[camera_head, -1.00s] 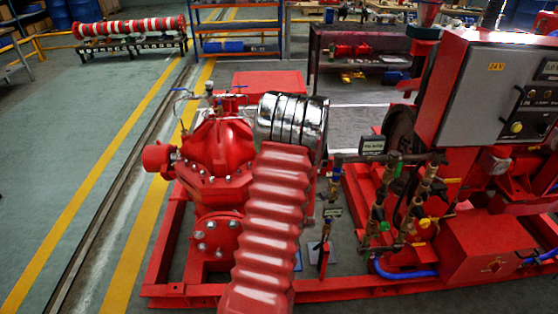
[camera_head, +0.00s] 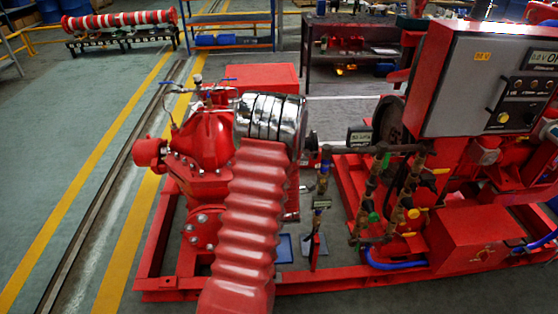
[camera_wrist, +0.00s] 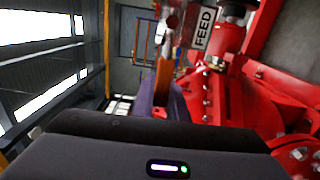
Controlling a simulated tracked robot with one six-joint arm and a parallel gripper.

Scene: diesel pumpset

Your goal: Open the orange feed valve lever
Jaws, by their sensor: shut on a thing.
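In the wrist view the orange lever (camera_wrist: 163,78) stands upright between the two dark purple fingers of my gripper (camera_wrist: 162,98). My gripper is shut on it. A white FEED label (camera_wrist: 205,28) sits above and to the right of the lever, close to red pipework. The valve body is not clear behind the fingers. In the head view my red ribbed arm and its chrome wrist reach toward the red pump (camera_head: 208,140), and they hide my gripper and the lever.
Red pump casing and bolted flanges (camera_wrist: 240,110) lie close to the right of my gripper. The control cabinet (camera_head: 490,85) and small valves (camera_head: 395,200) stand to the right of my arm. The red skid frame (camera_head: 165,285) runs along the floor. Open floor (camera_head: 60,150) lies at left.

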